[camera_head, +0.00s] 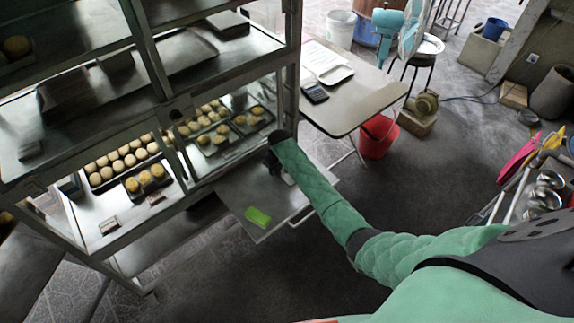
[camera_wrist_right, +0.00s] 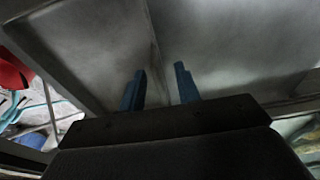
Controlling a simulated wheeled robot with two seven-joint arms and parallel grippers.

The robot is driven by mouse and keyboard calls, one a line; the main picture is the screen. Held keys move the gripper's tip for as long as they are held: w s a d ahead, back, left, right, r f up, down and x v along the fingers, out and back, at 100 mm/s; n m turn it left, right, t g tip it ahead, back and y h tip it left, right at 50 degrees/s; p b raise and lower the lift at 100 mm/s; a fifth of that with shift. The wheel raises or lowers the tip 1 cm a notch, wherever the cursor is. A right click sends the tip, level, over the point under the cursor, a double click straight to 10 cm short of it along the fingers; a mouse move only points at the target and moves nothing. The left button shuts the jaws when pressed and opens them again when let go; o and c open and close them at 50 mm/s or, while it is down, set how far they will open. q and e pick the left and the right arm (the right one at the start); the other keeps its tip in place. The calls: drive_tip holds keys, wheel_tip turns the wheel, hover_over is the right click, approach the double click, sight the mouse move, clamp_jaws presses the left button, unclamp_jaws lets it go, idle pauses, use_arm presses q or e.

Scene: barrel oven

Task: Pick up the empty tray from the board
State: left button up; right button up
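My right gripper (camera_head: 274,164) is at the end of the green-sleeved arm, over the grey metal board (camera_head: 236,200) that juts from the shelf rack. In the right wrist view its two blue fingers (camera_wrist_right: 160,88) are apart, with nothing seen between them. A smooth grey metal surface (camera_wrist_right: 90,50) lies beyond the fingertips; I cannot tell which part it is. I cannot make out an empty tray on the board, as my arm hides part of it. A dark flat tray (camera_head: 190,50) lies on the upper shelf. My left gripper is not in view.
A bright green object (camera_head: 258,217) lies near the board's front edge. Trays of buns (camera_head: 122,160) fill the rack's middle shelf. A rack post (camera_head: 292,70) stands close to my right gripper. A side table (camera_head: 360,98) and a red bucket (camera_head: 378,137) are beyond. The dark floor in front is clear.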

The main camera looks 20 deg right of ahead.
drive_tip(key=shift+f, duration=0.35)
clamp_jaws()
drive_tip(key=shift+w+r, duration=0.1)
drive_tip(key=shift+r, duration=0.05)
